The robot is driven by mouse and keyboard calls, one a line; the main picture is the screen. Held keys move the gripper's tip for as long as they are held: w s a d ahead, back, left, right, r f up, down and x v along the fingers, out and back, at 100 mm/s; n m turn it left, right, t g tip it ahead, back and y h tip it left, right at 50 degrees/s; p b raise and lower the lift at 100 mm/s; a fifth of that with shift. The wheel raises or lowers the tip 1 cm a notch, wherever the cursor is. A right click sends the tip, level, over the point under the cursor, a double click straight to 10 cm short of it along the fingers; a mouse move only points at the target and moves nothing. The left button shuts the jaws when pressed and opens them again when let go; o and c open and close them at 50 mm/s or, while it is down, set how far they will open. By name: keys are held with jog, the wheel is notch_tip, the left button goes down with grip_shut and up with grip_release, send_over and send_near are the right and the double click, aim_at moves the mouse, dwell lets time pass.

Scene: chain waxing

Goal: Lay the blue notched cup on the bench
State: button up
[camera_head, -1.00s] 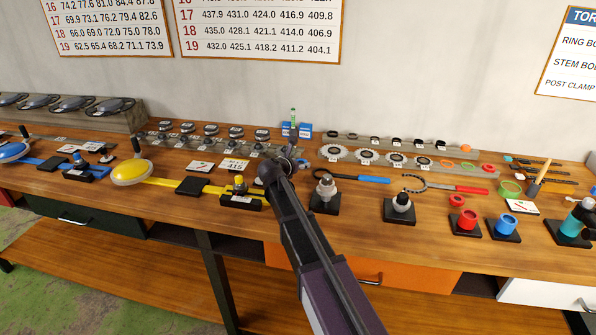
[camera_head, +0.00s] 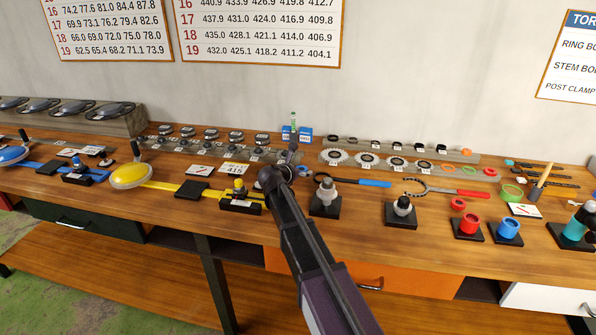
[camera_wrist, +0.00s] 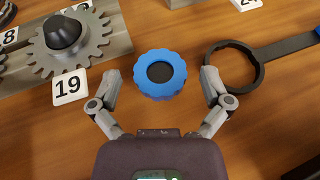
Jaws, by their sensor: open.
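The blue notched cup (camera_wrist: 180,88) lies on the wooden bench (camera_wrist: 200,22) in the wrist view, with a scalloped rim and a dark round centre. My gripper (camera_wrist: 162,82) is open, with one finger on each side of the cup and a gap visible on both sides. In the head view my gripper (camera_head: 295,158) is small and reaches over the bench. I cannot clearly make out the cup there beside my arm.
A toothed sprocket on a block (camera_wrist: 115,40) with a 19 tag (camera_wrist: 70,86) is at left. A ring-ended wrench (camera_wrist: 255,65) lies close at right. In the head view, a red cup (camera_head: 468,224) and a smooth blue cup (camera_head: 508,226) sit on black stands at right.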

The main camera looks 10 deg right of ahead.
jog(key=shift+r, duration=0.2)
jog(key=shift+s+a+r+p, duration=0.1)
jog(key=shift+s+a+p, duration=0.1)
jog(key=shift+p, duration=0.1)
jog(key=p+v, duration=0.4)
jog(key=v, duration=0.7)
jog(key=shift+s+r, duration=0.1)
jog(key=shift+s, duration=0.1)
jog(key=shift+r, duration=0.1)
